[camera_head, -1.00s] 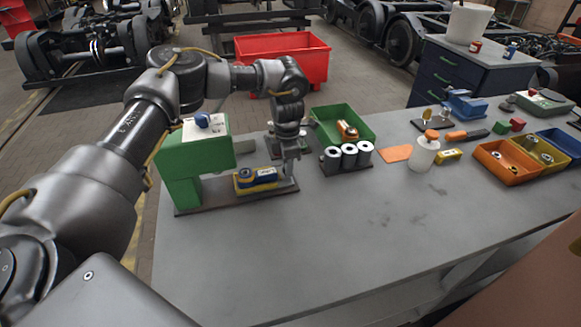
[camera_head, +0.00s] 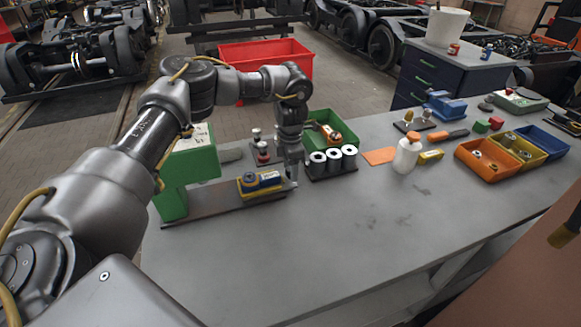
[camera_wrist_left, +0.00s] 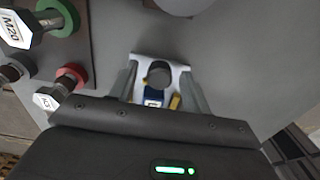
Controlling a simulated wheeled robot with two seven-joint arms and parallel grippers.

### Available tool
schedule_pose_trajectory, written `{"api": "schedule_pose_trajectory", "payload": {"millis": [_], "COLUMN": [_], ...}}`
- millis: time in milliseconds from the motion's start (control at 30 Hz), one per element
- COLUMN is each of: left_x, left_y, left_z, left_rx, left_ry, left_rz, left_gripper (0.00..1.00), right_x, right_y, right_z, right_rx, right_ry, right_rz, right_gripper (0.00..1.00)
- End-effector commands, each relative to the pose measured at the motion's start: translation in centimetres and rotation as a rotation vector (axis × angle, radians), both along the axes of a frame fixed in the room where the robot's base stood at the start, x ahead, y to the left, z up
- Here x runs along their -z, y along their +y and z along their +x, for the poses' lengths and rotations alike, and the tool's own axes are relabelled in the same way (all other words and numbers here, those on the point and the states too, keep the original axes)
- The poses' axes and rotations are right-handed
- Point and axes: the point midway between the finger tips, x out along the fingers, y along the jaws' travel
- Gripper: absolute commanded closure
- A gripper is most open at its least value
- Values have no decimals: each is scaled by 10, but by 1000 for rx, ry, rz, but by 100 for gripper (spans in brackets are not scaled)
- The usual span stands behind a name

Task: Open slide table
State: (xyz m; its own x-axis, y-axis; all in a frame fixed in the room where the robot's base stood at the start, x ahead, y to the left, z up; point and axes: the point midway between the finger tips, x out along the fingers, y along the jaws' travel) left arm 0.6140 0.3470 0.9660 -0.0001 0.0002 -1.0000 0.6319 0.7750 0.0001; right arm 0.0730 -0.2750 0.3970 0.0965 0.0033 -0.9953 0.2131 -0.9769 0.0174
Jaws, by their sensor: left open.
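The slide table (camera_head: 225,203) is a dark flat plate extending right from under a green press-like housing (camera_head: 172,185). A blue and yellow block (camera_head: 261,183) sits on it near its right end. My left gripper (camera_head: 291,180) points down at that right end, just beside the block. In the left wrist view my left gripper (camera_wrist_left: 160,88) has its fingers apart, with a pale metal piece with a round opening (camera_wrist_left: 158,72) between them. Blue and yellow show just below that piece. Whether the fingers touch anything is hidden. My right gripper is not in view.
A rack of white-topped cylinders (camera_head: 334,165) stands close right of my gripper, before a green bin (camera_head: 322,122). Bolts with red and green rings (camera_wrist_left: 68,80) stand behind the slide. A white bottle (camera_head: 406,156) and orange bin (camera_head: 487,165) are farther right. The front bench is clear.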

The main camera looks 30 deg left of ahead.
Motion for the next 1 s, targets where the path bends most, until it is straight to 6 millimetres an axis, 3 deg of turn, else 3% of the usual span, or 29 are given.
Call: {"api": "schedule_pose_trajectory", "payload": {"millis": [133, 267, 500, 700, 1000], "left_x": [-3, -19, -70, -98, -108], "left_y": [0, 0, 0, 0, 0], "left_z": [0, 1, 1, 1, 0], "left_rx": [0, 0, 1, 1, 0], "left_ry": [-1, -4, -5, -3, 0], "left_rz": [-1, -2, 1, 2, 0], "left_gripper": [52, 52, 52, 52, 52], "right_x": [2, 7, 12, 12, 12], "right_y": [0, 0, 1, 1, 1], "right_z": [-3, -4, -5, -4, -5], "right_rx": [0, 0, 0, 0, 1], "right_ry": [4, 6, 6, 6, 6], "right_rz": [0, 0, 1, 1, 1], "right_gripper": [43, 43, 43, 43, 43]}}
